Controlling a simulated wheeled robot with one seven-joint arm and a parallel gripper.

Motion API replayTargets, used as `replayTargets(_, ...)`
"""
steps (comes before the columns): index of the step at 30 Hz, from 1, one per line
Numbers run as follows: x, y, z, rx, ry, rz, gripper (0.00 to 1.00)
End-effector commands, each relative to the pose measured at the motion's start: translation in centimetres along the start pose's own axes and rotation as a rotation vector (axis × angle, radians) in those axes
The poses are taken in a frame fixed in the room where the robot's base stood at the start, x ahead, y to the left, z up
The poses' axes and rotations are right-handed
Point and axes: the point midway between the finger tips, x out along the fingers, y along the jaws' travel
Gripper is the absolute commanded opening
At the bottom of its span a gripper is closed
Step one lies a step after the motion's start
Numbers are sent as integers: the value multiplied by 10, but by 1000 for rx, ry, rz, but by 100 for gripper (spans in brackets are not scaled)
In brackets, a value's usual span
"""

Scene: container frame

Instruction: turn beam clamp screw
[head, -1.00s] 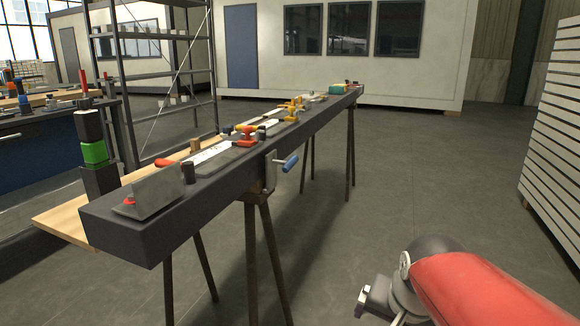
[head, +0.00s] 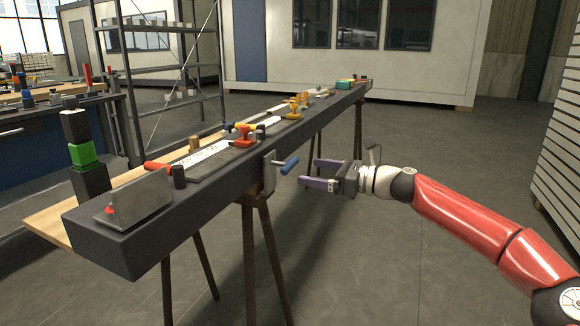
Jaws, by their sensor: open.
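The beam clamp (head: 268,174) is a grey metal bracket on the right side of the long dark beam (head: 140,238), near the top of a trestle. Its screw has a blue handle (head: 289,165) that sticks out to the right, tilted up a little. My gripper (head: 308,174) is open, its two purple fingers pointing left toward the clamp. The fingertips appear just right of the blue handle, with the handle's end close to them. Nothing shows between the fingers. I cannot tell whether they touch the handle.
Trestle legs (head: 266,260) stand under the beam. An angled metal plate (head: 135,202), an orange toggle clamp (head: 243,133) and other small parts lie on top of it. Stacked blocks (head: 83,154) stand at left. The floor (head: 390,260) right of the beam is open.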

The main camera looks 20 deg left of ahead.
Motion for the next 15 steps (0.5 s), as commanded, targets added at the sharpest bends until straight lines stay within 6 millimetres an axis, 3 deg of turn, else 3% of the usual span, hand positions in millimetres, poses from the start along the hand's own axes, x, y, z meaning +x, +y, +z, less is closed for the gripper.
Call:
replayTargets(4,11,-3,4,21,-20,-1,91)
replayTargets(15,66,-2,4,17,-15,-1,91)
